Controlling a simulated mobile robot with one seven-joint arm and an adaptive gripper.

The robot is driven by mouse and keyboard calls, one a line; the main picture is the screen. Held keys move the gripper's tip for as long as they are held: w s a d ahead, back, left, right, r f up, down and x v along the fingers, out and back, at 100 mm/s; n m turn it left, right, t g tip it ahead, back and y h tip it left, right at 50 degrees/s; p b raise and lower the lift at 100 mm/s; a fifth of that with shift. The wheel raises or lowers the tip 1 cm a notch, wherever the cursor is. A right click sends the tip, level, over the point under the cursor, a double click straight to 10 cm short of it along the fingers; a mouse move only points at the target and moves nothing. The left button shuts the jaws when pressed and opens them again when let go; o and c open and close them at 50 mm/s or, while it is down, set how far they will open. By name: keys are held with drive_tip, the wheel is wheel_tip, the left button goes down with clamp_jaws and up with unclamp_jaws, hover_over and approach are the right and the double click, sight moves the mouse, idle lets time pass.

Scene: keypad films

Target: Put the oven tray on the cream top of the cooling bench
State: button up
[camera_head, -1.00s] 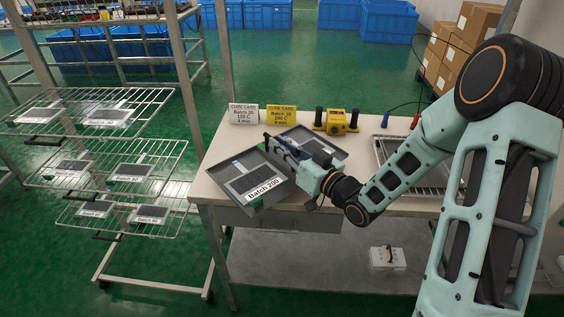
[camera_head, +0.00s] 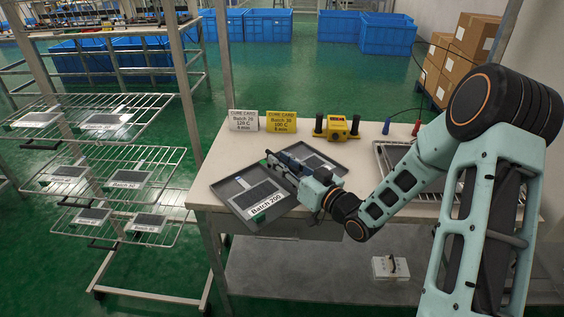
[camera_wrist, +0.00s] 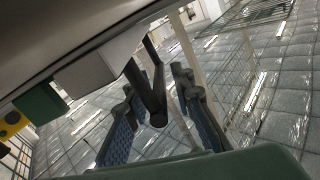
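The oven tray (camera_head: 232,208) is a long grey tray with a dark film at each end. The near film carries a "Batch 200" label. It shows over the left part of the cooling bench's cream top (camera_head: 372,157), with its near left corner out past the front edge. My gripper (camera_head: 284,163) is at the middle of the tray and appears shut on it; the contact is partly hidden. In the wrist view a dark bar stands between my fingers (camera_wrist: 158,105). I cannot tell whether the tray touches the top.
Two cure cards, white (camera_head: 243,120) and yellow (camera_head: 281,121), and a yellow device (camera_head: 337,127) stand at the back of the bench. A wire rack (camera_head: 381,150) lies at right, partly behind my arm. A shelved trolley (camera_head: 103,190) with film pieces stands at left.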

sight(299, 173)
drive_tip(key=shift+r, duration=0.1)
drive_tip(key=shift+s+d, duration=0.1)
drive_tip(key=shift+d, duration=0.05)
drive_tip(key=v, duration=1.1)
drive_tip(key=shift+s+d, duration=0.2)
drive_tip(key=shift+s, duration=0.05)
